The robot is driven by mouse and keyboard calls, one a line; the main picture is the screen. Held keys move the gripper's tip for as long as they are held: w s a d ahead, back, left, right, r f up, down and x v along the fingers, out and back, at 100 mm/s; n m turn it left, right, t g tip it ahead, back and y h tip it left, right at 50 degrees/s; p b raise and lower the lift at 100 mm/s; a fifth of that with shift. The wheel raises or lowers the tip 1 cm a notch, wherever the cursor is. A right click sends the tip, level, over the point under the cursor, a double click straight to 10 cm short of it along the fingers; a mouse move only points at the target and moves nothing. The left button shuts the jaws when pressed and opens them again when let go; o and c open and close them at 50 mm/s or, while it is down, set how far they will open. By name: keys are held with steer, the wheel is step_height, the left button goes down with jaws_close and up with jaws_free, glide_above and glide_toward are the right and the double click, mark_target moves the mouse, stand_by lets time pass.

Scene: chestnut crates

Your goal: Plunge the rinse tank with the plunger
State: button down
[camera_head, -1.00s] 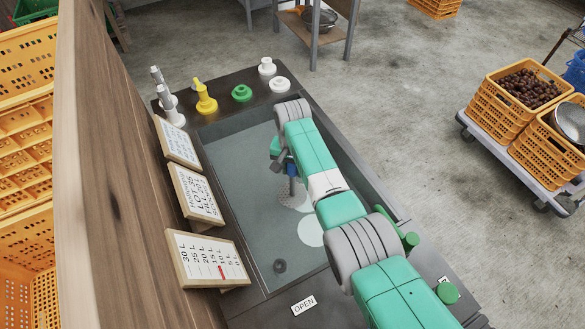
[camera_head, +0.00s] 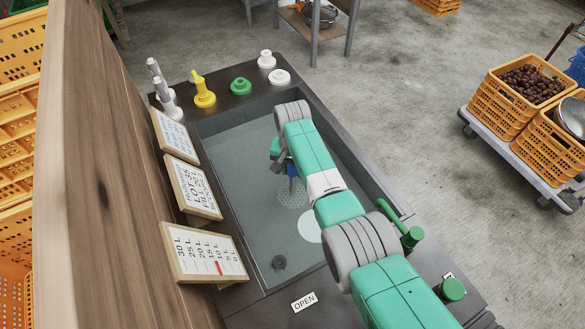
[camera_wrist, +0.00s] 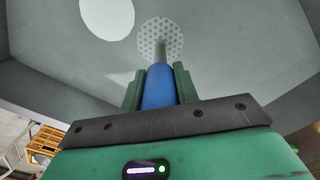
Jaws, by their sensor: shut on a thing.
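My gripper (camera_wrist: 158,88) is shut on the plunger's blue handle (camera_wrist: 160,90). A thin grey rod runs from the handle to a round perforated plate (camera_wrist: 161,40). In the head view the blue handle (camera_head: 291,169) shows beside my arm over the rinse tank (camera_head: 245,238). The plate (camera_head: 291,196) shows greyish below it, inside the tank, and looks to be under the water. My arm hides most of my gripper in the head view. The tank is a grey rectangular basin. A pale round patch (camera_head: 311,228) shows in it, also in the wrist view (camera_wrist: 107,18).
White, yellow and green fittings (camera_head: 204,92) stand on the tank's far ledge. Several sign boards (camera_head: 205,258) line the left side. A green handle (camera_head: 412,238) stands at the right rim, and an OPEN label (camera_head: 303,302) lies in front. A dark round fitting (camera_head: 279,262) is inside.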

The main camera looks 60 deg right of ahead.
step_height(320, 180, up, 6)
steer(key=p, duration=0.4)
steer(key=shift+f+p, duration=0.2)
steer(key=shift+p, duration=0.15)
step_height(320, 180, down, 6)
steer(key=b, duration=0.5)
steer(key=shift+b, duration=0.3)
step_height(320, 180, up, 6)
steer(key=p, duration=0.5)
steer(key=shift+f, duration=0.15)
step_height(320, 180, up, 13)
steer(key=p, duration=1.2)
steer(key=shift+d, duration=0.1)
